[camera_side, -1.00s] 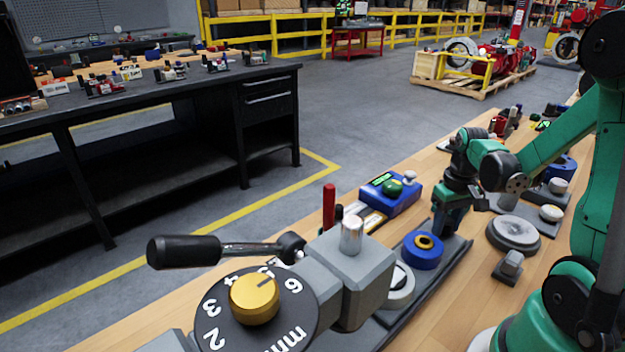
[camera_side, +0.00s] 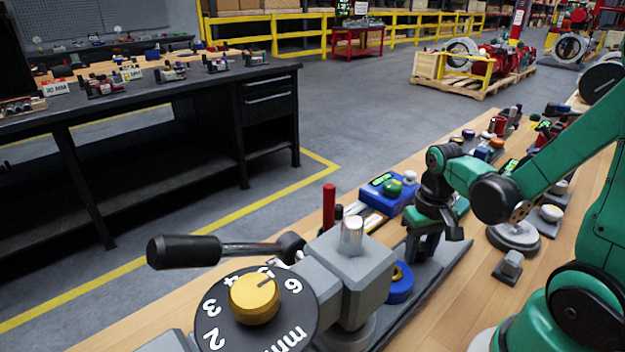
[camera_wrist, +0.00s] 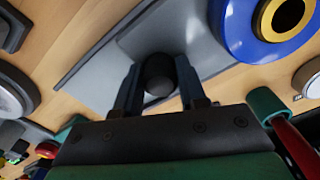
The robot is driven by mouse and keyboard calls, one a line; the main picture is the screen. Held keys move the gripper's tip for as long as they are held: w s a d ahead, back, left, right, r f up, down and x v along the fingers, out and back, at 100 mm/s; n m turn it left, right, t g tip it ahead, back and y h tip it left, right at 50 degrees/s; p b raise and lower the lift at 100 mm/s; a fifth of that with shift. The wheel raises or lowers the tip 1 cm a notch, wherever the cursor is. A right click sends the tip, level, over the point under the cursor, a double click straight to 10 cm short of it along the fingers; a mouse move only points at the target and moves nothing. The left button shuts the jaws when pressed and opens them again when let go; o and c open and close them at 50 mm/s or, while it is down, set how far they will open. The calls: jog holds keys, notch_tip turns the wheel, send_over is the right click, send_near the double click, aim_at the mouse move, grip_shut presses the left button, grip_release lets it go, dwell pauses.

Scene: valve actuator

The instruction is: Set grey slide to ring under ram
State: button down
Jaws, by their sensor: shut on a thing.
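The grey slide (camera_wrist: 200,40) is a flat plate with a dark round knob (camera_wrist: 158,72), seen in the wrist view. My gripper (camera_wrist: 155,88) is shut on this knob, one finger on either side. In the side view my gripper (camera_side: 425,250) is low over the rail, and hides the knob. A blue ring (camera_side: 401,290) with a yellow centre is to its left, partly hidden by the grey press head (camera_side: 365,285). The blue ring also shows at the wrist view's upper right (camera_wrist: 240,40). The ram's lower end is hidden.
A black lever (camera_side: 185,251) and numbered dial with a gold knob (camera_side: 254,298) stand in front of the press. A blue box with a green button (camera_side: 391,188) lies behind my gripper. A small grey block (camera_side: 509,266) and round pad (camera_side: 514,237) are to the right.

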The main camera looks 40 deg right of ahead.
jog(key=shift+a, duration=0.35)
jog(key=shift+c, duration=2.4)
grip_release()
jog(key=shift+r, duration=2.8)
